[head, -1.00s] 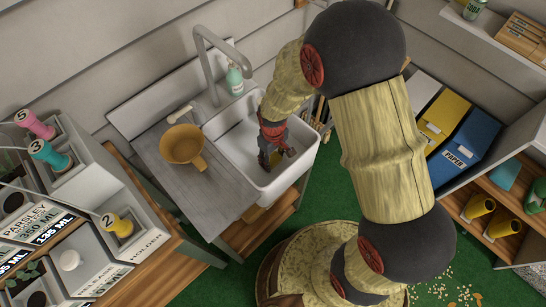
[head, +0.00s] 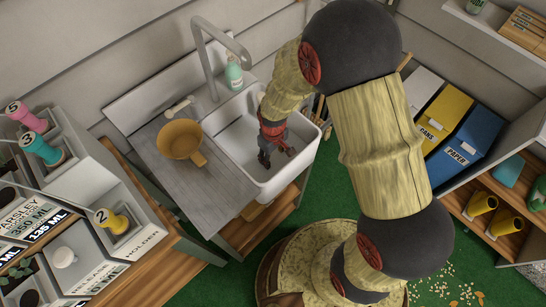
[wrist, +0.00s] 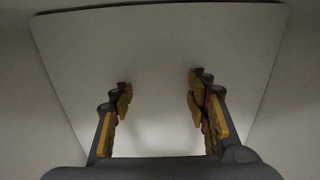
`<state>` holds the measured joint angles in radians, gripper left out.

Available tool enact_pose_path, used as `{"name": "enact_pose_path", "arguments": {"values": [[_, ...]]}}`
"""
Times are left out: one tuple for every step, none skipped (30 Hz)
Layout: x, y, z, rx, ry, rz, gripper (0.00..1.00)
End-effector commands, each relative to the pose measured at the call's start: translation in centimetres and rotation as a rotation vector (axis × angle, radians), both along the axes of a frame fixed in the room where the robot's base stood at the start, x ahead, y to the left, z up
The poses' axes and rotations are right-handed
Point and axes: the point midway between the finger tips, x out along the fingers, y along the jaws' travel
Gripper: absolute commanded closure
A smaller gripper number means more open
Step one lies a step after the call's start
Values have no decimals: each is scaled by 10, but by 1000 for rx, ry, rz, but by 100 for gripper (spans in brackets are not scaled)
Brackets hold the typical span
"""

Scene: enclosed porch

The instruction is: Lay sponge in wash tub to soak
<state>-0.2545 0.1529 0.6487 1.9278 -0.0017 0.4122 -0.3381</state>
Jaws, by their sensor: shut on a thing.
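The wash tub (head: 238,148) is the white square basin under the grey tap. My gripper (head: 265,160) reaches down inside it, fingers pointing at its floor.
A grey drainboard (head: 190,165) left of the tub carries a tan pan (head: 180,140). The tap (head: 205,60) and a teal soap bottle (head: 234,76) stand behind. A shelf with bins (head: 470,140) is at right, a compartment rack (head: 75,215) at left.

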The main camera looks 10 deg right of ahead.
Motion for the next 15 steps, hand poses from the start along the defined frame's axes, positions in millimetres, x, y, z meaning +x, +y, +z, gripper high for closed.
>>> {"name": "enact_pose_path", "arguments": {"values": [[0,0,-1,0,0,0,71],[0,0,-1,0,0,0,71],[0,0,-2,0,0,0,71],[0,0,-2,0,0,0,71],[0,0,-3,0,0,0,71],[0,0,-3,0,0,0,71],[0,0,-4,0,0,0,71],[0,0,-4,0,0,0,71],[0,0,-5,0,0,0,71],[0,0,-5,0,0,0,71],[0,0,-6,0,0,0,71],[0,0,-6,0,0,0,71],[0,0,-7,0,0,0,71],[0,0,-7,0,0,0,71],[0,0,-8,0,0,0,71]]}}
